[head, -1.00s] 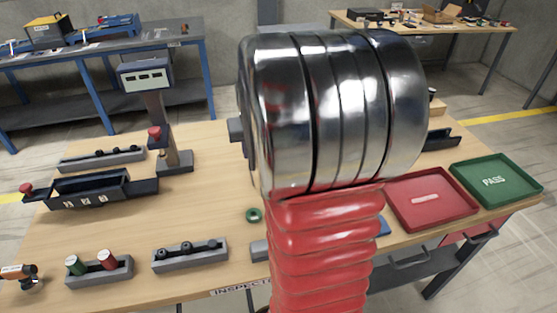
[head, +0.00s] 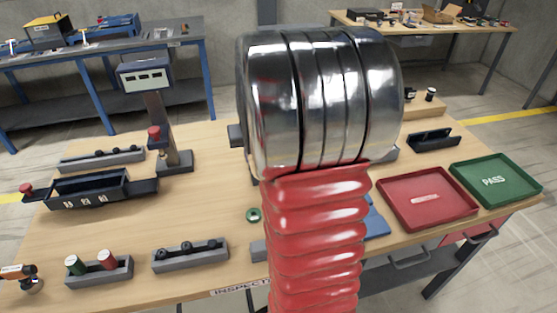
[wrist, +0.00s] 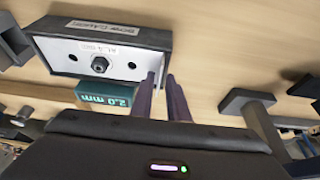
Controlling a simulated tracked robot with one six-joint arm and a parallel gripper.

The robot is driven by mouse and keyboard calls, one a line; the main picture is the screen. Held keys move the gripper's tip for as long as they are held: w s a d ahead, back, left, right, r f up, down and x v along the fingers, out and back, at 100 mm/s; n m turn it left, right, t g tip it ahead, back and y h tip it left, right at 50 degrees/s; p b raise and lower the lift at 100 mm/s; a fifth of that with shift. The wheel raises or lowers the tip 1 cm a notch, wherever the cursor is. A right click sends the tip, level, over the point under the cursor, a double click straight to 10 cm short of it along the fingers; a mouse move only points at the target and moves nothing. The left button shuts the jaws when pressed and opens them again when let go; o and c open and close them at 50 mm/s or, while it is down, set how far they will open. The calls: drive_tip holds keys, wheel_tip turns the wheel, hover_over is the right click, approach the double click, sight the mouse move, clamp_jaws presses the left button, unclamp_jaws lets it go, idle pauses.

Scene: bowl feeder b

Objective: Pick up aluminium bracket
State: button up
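In the wrist view, a pale metal plate (wrist: 112,67) with holes and a dark bolt or pin at its centre lies against a dark labelled block (wrist: 105,35). It looks like the aluminium bracket, though I cannot be sure. A narrow upright end of it shows near my fingertips. My gripper (wrist: 161,80) has its two dark fingers side by side at the plate's right end, with a narrow gap between them. I cannot tell whether they touch the plate. In the head view my own arm hides the gripper and the bracket.
A teal block marked 2.0 mm (wrist: 105,96) lies beside the plate. On the wooden bench stand a red tray (head: 430,222), a green PASS tray (head: 535,193), a gauge stand with display (head: 172,160), a dark bin (head: 88,203) and grey racks.

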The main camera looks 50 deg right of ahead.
clamp_jaws()
idle(0.3)
wheel_tip(320, 180, up, 10)
idle(0.6)
drive_tip(key=shift+s, duration=0.1)
idle(0.5)
